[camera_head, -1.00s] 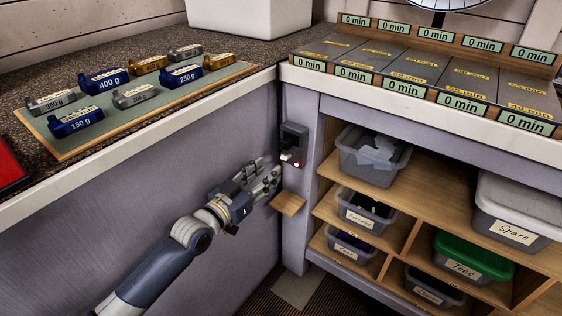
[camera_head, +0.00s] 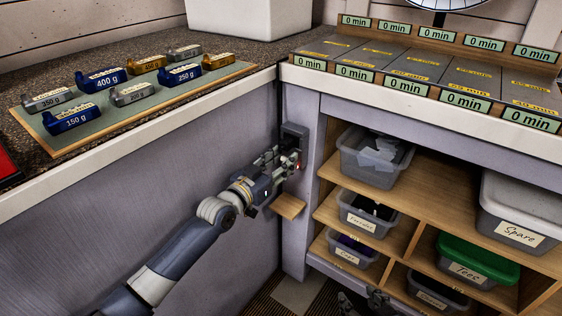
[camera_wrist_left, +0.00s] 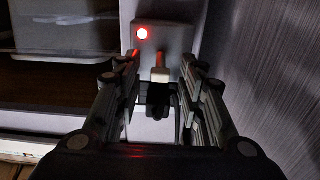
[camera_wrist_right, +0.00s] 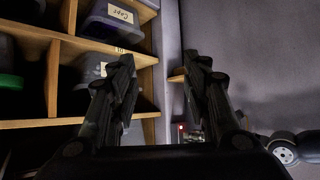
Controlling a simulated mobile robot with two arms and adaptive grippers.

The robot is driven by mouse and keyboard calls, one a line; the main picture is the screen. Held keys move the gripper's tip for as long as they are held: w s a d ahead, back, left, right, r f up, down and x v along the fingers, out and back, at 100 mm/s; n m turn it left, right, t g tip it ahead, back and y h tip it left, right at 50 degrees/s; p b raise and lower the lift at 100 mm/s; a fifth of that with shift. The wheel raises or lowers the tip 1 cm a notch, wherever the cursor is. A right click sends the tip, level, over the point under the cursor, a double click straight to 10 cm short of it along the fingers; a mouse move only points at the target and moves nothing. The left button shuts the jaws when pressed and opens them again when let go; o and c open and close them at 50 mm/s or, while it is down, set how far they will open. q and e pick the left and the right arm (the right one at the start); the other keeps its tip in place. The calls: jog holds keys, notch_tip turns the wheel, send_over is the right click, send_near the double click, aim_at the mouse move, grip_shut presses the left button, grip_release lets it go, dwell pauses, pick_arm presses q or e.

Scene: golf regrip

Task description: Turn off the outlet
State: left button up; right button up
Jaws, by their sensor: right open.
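The outlet (camera_head: 294,132) is a dark box on the grey post at the counter's inner corner, with a glowing red light. In the left wrist view, the outlet plate (camera_wrist_left: 176,40) shows its red light at upper left and a pale-tipped switch lever (camera_wrist_left: 160,74). My left gripper (camera_head: 282,160) is at the outlet, partly hiding it. Its fingers are apart on either side of the lever; I cannot tell if they touch it. My right gripper (camera_wrist_right: 161,62) is open and empty, low near the shelves; part of it shows at the head view's bottom edge.
A small wooden ledge (camera_head: 288,205) juts out below the outlet. Shelves with labelled bins, such as a green-lidded one (camera_head: 474,258), stand to the right. Weights lie on a mat (camera_head: 150,118) on the left counter. Timed grey slots (camera_head: 415,65) fill the right counter.

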pick_arm(q)
grip_shut()
